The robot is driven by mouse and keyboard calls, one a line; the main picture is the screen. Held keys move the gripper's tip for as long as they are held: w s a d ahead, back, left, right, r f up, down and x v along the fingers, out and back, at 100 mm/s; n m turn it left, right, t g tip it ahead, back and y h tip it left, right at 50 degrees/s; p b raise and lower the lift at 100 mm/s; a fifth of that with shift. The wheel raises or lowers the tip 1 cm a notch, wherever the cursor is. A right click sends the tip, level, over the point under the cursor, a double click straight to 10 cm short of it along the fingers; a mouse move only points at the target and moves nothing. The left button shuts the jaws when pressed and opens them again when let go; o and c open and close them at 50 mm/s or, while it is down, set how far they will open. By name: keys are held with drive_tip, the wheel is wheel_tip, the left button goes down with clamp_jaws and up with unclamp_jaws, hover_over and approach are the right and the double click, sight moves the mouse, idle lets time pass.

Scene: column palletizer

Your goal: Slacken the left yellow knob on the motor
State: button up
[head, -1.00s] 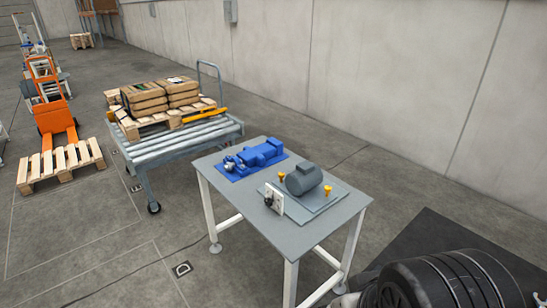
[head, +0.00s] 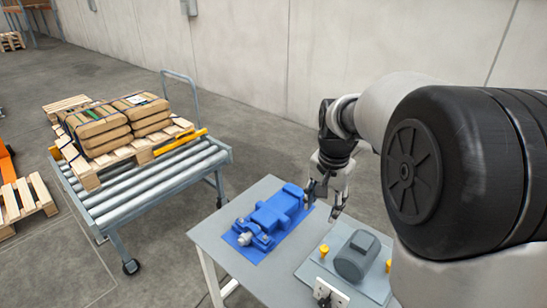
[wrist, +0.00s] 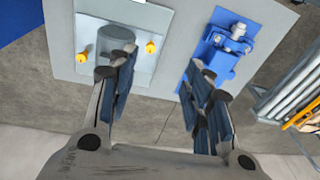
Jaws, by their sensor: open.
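The grey motor (head: 357,256) sits on a light plate (head: 312,272) on the table. The left yellow knob (head: 324,250) stands beside the motor on the side of the blue machine part; the other yellow knob (head: 389,265) is on the motor's far right side. In the wrist view, this left knob (wrist: 150,47) shows to the right of the motor (wrist: 117,38), between the finger lines but apart from them. My gripper (head: 325,205) is open and empty, pointing down above the table's back edge, behind the knob. One finger partly covers the motor in the wrist view.
A blue machine part (head: 268,218) lies on a blue mat left of the motor. A white box with a black knob (head: 328,294) stands at the plate's front. A roller cart (head: 150,185) with a pallet of brown sacks is further left.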

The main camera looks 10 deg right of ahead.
drive_tip(key=w+d+f+m+g+p, duration=0.1)
drive_tip(key=w+d+f+m, duration=0.25)
drive_tip(key=w+f, duration=0.25)
drive_tip(key=m+p, duration=0.1)
drive_tip(key=m, duration=0.1)
approach(325, 248)
drive_tip(key=shift+g, duration=0.3)
drive_tip(key=f+b, duration=0.1)
drive_tip(key=f, duration=0.1)
drive_tip(key=f+b, duration=0.2)
drive_tip(key=f, duration=0.1)
drive_tip(key=f+b, duration=0.1)
drive_tip(key=f, duration=0.2)
drive_tip(key=shift+w+d+f+b, duration=0.1)
drive_tip(key=shift+w+f+b, duration=0.1)
drive_tip(key=shift+w+b, duration=0.1)
drive_tip(key=shift+c, duration=0.3)
drive_tip(key=c, duration=1)
drive_tip(key=shift+n, duration=0.25)
